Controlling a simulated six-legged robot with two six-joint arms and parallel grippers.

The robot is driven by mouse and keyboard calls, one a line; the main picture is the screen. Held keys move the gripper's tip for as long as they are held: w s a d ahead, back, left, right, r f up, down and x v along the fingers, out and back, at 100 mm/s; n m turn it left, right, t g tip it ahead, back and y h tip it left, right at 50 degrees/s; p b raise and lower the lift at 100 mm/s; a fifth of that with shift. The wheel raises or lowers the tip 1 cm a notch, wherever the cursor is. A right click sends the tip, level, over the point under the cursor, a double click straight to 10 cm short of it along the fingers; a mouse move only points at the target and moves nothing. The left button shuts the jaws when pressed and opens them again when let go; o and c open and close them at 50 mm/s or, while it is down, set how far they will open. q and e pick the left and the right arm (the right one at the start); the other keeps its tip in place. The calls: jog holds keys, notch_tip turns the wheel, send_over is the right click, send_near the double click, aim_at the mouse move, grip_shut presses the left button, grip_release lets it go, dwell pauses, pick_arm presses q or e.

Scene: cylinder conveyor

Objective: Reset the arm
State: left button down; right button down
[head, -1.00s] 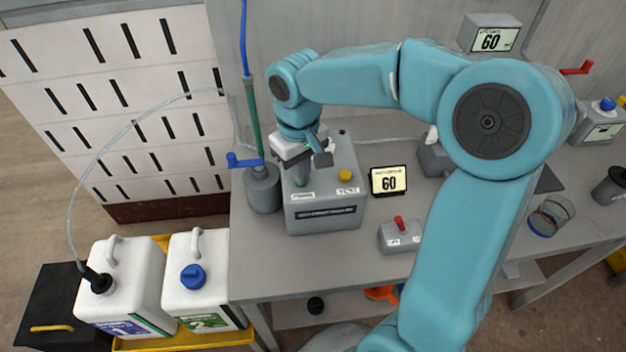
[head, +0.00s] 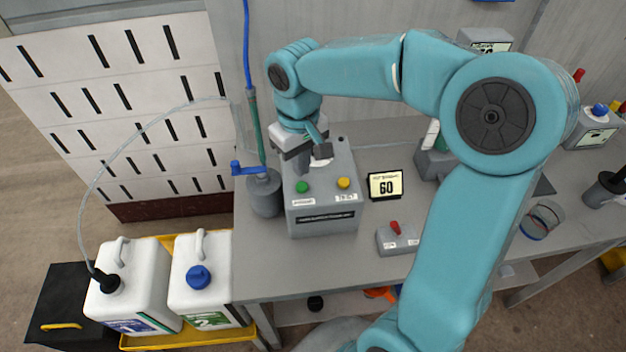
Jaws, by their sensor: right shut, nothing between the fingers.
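My right arm reaches in from the lower right and bends over the bench. Its right gripper (head: 302,163) is shut and empty, pointing down over the back left of a grey control box (head: 325,222). The green button (head: 302,187) on the box's top shows clear, just in front of the fingers. A yellow button (head: 344,183) sits to its right. The gripper appears to be above the box, apart from both buttons. My left gripper is not in view.
A display reading 60 (head: 386,185) and a red toggle switch box (head: 398,240) stand right of the control box. A grey cylinder (head: 265,195) with a blue handle stands left. White jugs (head: 135,280) sit lower left.

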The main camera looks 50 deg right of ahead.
notch_tip(320, 180, up, 2)
jog(key=shift+r+p, duration=0.2)
jog(key=shift+p, duration=0.5)
jog(key=shift+f, duration=0.1)
jog(key=shift+s, duration=0.1)
